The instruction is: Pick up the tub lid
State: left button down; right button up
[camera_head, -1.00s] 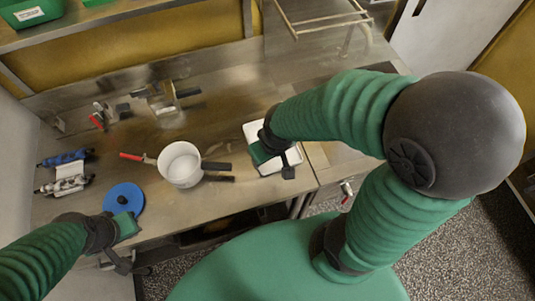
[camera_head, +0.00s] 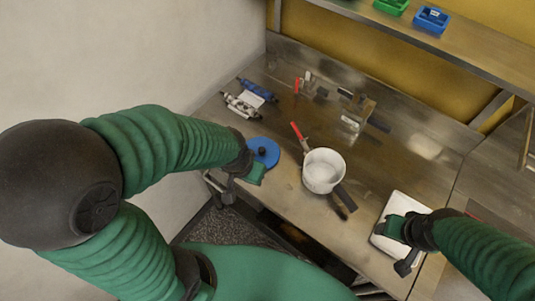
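A round blue lid with a dark knob (camera_head: 265,151) lies flat near the front left edge of the counter. My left gripper (camera_head: 243,182) is at the near side of this lid, its fingers spread and nothing visible between them. Its wrist hides the lid's left rim. A white rectangular tub or lid (camera_head: 418,207) lies at the counter's right front. My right gripper (camera_head: 398,248) is over its near part, with fingers apart. I cannot tell whether it touches the white piece, or which of the two is the tub lid.
A white pot (camera_head: 323,170) with a red handle stands mid-counter, a dark-handled tool beside it. Blue and white tools (camera_head: 246,101) lie at the back left. A metal fixture (camera_head: 357,113) stands behind the pot. Green and blue bins (camera_head: 432,20) sit on the shelf. Bare counter (camera_head: 365,190) separates pot and white piece.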

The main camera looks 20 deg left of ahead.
aim_at(260, 151)
jog(key=j+u, duration=0.65)
jog(key=u, duration=0.15)
jog(key=i+j+u, duration=0.15)
jog(key=u, duration=0.25)
jog(key=j, duration=0.1)
